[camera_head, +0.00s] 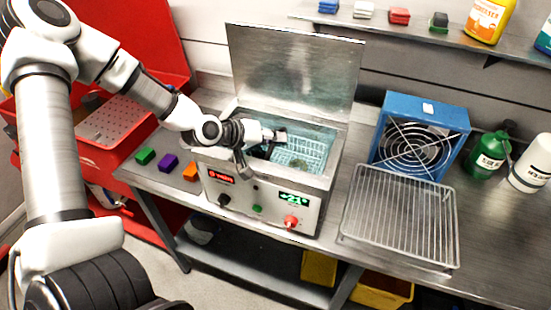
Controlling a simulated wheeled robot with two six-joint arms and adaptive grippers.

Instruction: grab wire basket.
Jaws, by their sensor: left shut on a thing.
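The wire basket (303,152) is a pale mesh basket sitting inside the open tank of a steel bath (262,199). The bath has its lid (293,68) raised at the back, and a display and knobs on its front. My left gripper (270,141) reaches in from the left over the tank and is shut at the basket's left side. The exact contact on the basket is partly hidden by the gripper itself. My right gripper is not in view.
A wire cooling rack (400,215) lies right of the bath, with a blue fan (420,135) behind it. Green (488,152) and white (532,165) bottles stand at the right. Coloured blocks (167,162) lie left of the bath. A shelf (400,27) runs above.

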